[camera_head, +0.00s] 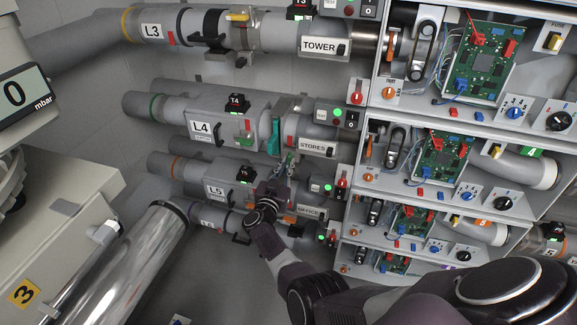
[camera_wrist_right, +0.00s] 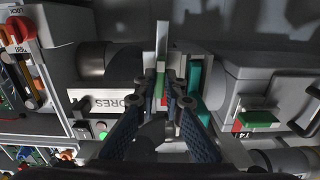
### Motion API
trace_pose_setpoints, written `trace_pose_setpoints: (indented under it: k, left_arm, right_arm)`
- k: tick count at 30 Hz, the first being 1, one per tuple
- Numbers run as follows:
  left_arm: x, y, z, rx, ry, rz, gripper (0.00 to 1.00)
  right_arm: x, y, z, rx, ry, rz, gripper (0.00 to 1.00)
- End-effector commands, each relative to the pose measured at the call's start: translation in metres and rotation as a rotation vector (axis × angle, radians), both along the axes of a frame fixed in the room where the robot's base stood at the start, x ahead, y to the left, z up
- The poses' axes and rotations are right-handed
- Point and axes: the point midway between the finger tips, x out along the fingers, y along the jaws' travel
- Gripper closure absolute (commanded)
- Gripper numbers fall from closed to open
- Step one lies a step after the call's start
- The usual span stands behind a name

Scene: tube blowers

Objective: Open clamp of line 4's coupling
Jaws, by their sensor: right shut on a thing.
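Line 4 is the grey pipe with the L4 plate (camera_head: 201,127) and a T4 tag (camera_head: 236,102). Its coupling (camera_head: 291,106) sits between the L4 box and the STORES label (camera_head: 317,147), with a teal part (camera_head: 273,138) on its left side. My right gripper (camera_head: 289,162) reaches up to the coupling from below. In the right wrist view, my right gripper (camera_wrist_right: 159,82) is shut on a narrow green clamp lever (camera_wrist_right: 159,86), with the teal part (camera_wrist_right: 194,82) beside it. The fingers partly hide the lever. My left gripper is not in view.
The L5 line (camera_head: 215,190) runs close below, by my right wrist. The L3 line (camera_head: 152,31) is above. Open cabinets with circuit boards (camera_head: 485,60) stand at right. A shiny metal tube (camera_head: 145,255) slants at lower left.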

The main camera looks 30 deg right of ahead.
Motion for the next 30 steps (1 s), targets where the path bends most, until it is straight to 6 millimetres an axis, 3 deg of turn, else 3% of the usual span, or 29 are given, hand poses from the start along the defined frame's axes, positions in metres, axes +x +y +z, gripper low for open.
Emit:
trace_pose_setpoints:
  k: [5, 21, 22, 26, 30]
  left_arm:
    - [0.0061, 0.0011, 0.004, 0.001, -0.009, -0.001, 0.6]
    - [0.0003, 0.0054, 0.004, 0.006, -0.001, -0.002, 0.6]
    - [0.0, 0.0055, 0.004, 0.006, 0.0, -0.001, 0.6]
    - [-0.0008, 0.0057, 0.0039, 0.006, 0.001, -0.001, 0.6]
    - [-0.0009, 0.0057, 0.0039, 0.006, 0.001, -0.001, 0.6]
  right_arm:
    - [-0.0002, 0.0008, -0.0012, -0.029, 0.04, 0.0, 1.0]
    - [0.0, 0.0004, -0.0011, -0.047, 0.056, 0.001, 1.0]
    - [0.0, 0.0004, -0.0011, -0.046, 0.055, 0.001, 0.88]
    - [0.0, 0.0002, -0.0008, -0.045, 0.055, 0.001, 0.73]
    - [0.0001, -0.0001, -0.0004, -0.045, 0.053, 0.0, 0.73]
